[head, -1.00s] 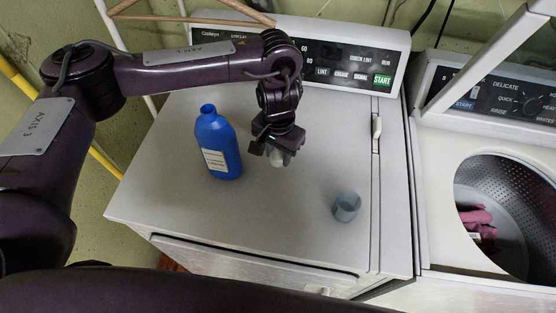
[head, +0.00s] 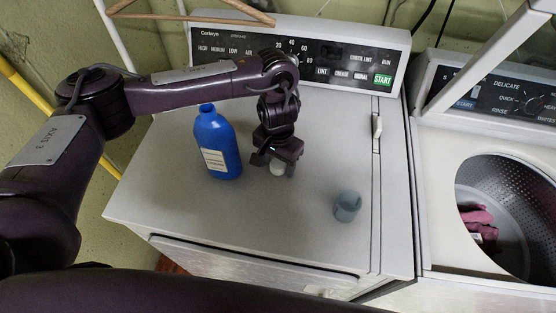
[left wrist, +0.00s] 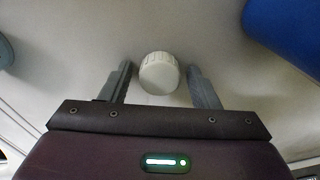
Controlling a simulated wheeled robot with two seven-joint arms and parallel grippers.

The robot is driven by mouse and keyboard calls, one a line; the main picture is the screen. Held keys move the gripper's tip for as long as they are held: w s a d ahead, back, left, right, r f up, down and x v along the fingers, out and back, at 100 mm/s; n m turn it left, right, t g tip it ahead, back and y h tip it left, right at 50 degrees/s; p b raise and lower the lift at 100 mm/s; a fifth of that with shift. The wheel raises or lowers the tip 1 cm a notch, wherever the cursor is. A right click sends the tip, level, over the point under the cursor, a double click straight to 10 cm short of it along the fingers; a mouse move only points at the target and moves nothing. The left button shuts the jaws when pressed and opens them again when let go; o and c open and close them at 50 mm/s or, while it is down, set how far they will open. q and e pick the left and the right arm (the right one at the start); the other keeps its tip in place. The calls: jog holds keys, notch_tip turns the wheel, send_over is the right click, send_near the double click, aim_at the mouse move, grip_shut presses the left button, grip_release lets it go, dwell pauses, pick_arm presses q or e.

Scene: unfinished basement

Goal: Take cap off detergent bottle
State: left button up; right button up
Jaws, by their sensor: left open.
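The blue detergent bottle (head: 219,150) stands upright on the white dryer top, with a pale label and no cap visible on its neck. Its blue side shows at the upper right of the left wrist view (left wrist: 287,33). The white ribbed cap (left wrist: 159,73) is between the two fingers of my left gripper (left wrist: 158,84), with a gap on each side. In the head view the cap (head: 278,169) appears at the dryer surface, right of the bottle, partly hidden by my left gripper (head: 275,161). That gripper is open. My right gripper is not seen.
A translucent grey-blue cup (head: 347,206) stands on the dryer top (head: 250,225) to the front right. The dryer's control panel (head: 300,60) rises behind. An open washer (head: 435,200) with pink cloth (head: 478,220) inside is at right. The dryer top's front left is clear.

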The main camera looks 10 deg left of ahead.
aim_at(278, 163)
pick_arm(q)
notch_tip(278, 163, up, 12)
jog(key=shift+r, duration=0.2)
dwell(0.4)
jog(key=shift+f, duration=0.1)
